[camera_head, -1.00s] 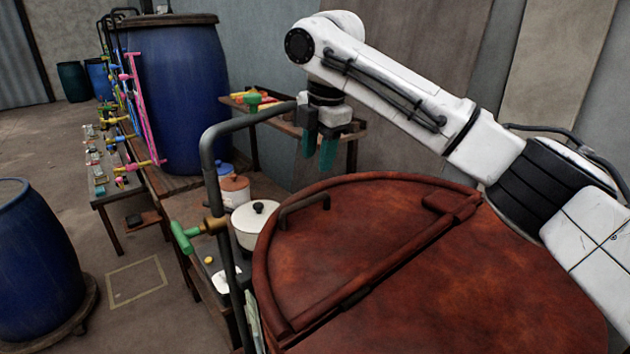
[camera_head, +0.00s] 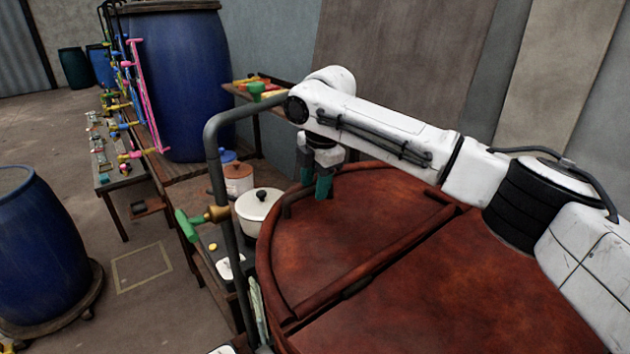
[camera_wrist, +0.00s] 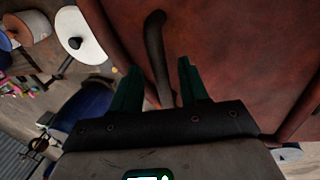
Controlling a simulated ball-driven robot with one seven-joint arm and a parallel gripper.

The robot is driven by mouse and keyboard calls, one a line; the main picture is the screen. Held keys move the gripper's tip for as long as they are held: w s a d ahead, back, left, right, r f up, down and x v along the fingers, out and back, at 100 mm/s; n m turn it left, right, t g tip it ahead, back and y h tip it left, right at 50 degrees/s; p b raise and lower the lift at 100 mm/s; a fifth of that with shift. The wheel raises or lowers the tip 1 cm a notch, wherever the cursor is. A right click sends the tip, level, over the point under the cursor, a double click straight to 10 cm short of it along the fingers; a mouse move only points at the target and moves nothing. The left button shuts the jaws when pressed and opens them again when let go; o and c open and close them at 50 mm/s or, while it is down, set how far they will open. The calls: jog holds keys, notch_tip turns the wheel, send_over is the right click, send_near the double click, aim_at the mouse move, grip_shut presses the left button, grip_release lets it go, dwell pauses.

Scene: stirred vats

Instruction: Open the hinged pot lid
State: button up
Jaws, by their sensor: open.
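The large rust-red vessel (camera_head: 440,290) has a round top with a half-circle lid (camera_head: 350,240), which lies flat and closed along a straight seam. A dark bent bar handle (camera_head: 287,208) stands on that lid; in the head view my gripper hides part of it. My gripper (camera_head: 314,190) is open, with its green fingers pointing down at the handle. In the wrist view the handle (camera_wrist: 155,50) runs up between and beyond the fingertips of my gripper (camera_wrist: 157,80). I cannot tell whether the fingers touch it.
A grey pipe (camera_head: 226,200) with a green-handled valve (camera_head: 188,226) rises beside the vessel. A white lidded pot (camera_head: 258,214) and an orange-brown pot (camera_head: 238,180) stand on the bench to the left. Blue barrels (camera_head: 175,85) stand further left.

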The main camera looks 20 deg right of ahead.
grip_shut()
dwell(0.6)
